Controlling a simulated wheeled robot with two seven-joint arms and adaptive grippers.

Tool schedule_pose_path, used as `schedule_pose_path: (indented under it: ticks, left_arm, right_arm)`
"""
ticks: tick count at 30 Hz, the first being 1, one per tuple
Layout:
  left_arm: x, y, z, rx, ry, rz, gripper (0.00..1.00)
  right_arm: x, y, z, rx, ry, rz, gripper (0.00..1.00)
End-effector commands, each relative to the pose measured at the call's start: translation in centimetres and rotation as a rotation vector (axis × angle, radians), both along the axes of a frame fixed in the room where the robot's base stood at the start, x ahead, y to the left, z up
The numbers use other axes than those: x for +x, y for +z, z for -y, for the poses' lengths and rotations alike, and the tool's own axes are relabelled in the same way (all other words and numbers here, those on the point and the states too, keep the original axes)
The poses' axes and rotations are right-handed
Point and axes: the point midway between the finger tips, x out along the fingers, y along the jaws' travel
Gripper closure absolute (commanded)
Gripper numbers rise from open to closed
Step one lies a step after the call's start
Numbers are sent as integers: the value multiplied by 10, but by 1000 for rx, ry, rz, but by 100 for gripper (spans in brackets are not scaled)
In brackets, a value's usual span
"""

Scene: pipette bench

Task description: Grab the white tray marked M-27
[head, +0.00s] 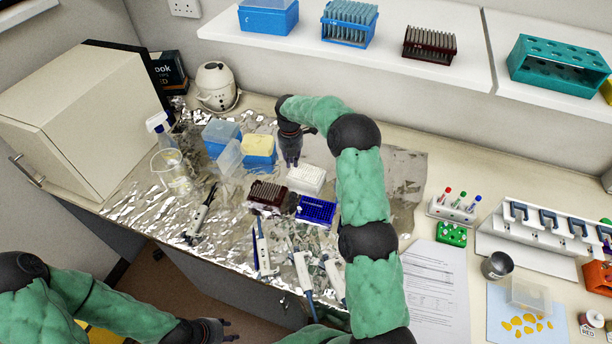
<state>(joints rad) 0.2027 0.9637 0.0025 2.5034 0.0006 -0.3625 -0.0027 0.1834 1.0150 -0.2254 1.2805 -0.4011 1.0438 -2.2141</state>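A small white tray (306,178) with a gridded top sits on the foil-covered bench near the middle of the head view. No marking on it is legible at this size. My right gripper (291,162) points down just behind and left of the white tray, and appears empty. Its fingers are too small and dark to tell whether they are open. My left gripper (232,331) is low at the front, off the bench edge, with its fingertips apart and nothing between them.
A dark red rack (267,194) and a blue rack (316,209) stand close in front of the white tray. Several pipettes lie toward the front edge. A paper sheet (434,290) lies right of my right arm.

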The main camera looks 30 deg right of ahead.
Motion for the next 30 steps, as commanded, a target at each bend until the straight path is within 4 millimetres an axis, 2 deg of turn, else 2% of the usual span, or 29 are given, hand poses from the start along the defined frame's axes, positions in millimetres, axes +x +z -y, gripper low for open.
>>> schedule_pose_path:
  ticks: [3,9,11,23,30]
  left_arm:
    - [0,-1,0,0,0,0,60]
    - [0,-1,0,0,0,0,60]
    - [0,-1,0,0,0,0,60]
    - [0,-1,0,0,0,0,60]
    - [0,1,0,0,0,0,60]
  right_arm:
    - [0,-10,1,-1,-1,2,84]
    - [0,-10,0,0,-1,3,84]
    - [0,-10,0,0,-1,3,100]
    - [0,-9,0,0,-1,3,100]
    - [1,8,0,-1,-1,4,100]
